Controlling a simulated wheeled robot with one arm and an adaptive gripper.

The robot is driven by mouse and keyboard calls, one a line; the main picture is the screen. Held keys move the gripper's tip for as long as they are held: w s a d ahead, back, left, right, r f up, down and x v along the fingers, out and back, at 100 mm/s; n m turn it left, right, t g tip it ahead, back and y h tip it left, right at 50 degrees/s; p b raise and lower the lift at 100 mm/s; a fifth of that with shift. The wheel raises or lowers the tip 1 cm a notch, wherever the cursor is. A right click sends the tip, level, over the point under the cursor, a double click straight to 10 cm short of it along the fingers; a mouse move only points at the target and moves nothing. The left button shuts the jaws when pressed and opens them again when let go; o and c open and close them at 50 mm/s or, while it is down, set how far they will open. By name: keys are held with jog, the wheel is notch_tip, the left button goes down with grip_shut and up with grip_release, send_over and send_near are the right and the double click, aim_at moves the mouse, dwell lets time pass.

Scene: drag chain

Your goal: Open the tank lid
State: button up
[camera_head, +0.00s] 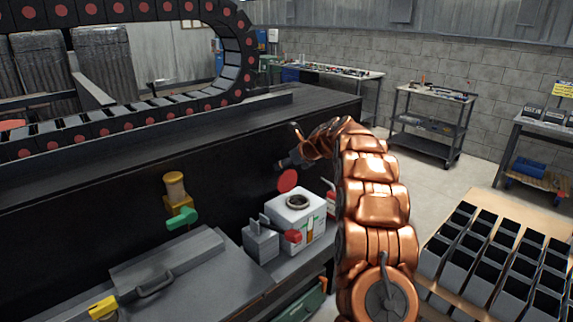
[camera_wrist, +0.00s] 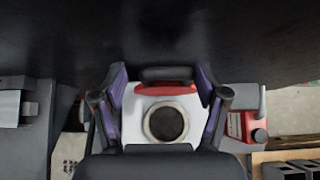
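The white tank (camera_head: 297,218) stands on a ledge beside the black machine wall. Its round metal-rimmed neck (camera_head: 298,202) is uncovered, and the dark hole also shows in the wrist view (camera_wrist: 166,123). A red round lid (camera_head: 287,181) stands raised behind the neck; its red surface shows beyond the hole in the wrist view (camera_wrist: 165,89), with a dark bar (camera_wrist: 166,73) above it. My gripper (camera_wrist: 160,78) is open above the tank, with a purple-padded finger on either side of the lid. I cannot tell whether either finger touches it. In the head view my gripper (camera_head: 291,161) is small and dark.
A smaller grey box (camera_head: 261,240) stands left of the tank. A yellow-topped fitting with a green handle (camera_head: 181,218) is on the black wall. A grey cover with a handle (camera_head: 165,265) lies at the lower left. Trays of dark blocks (camera_head: 500,262) are at the right.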

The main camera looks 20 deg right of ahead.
jog(key=shift+s+d, duration=0.1)
jog(key=shift+d, duration=0.15)
jog(key=v, duration=1.2)
jog(key=shift+a, duration=0.15)
dwell(0.3)
jog(key=s+a+f+n+g+y+b, duration=0.1)
jog(key=s+a+f+n+g, duration=0.15)
jog(key=s+a+n, duration=0.75)
jog(key=s+a+f+n+g, duration=0.2)
jog(key=s+a+n+g, duration=0.3)
jog(key=s+a, duration=0.75)
jog(key=s+a+f+n+g+h, duration=0.1)
jog(key=s+f+n, duration=0.1)
jog(key=s+n, duration=0.4)
jog(key=s+a+f+n+g+h, duration=0.1)
jog(key=s+f+n, duration=0.2)
jog(key=s, duration=1.1)
jog(key=s+a+f+n+g+h, duration=0.1)
jog(key=s+f+n+g+h, duration=0.1)
jog(key=s+n, duration=0.6)
jog(key=s+f+b, duration=0.1)
jog(key=s, duration=0.1)
jog(key=shift+s+a+f+n, duration=0.15)
jog(key=shift+s+a+n, duration=0.05)
jog(key=shift+s+n, duration=0.15)
jog(key=shift+d, duration=0.1)
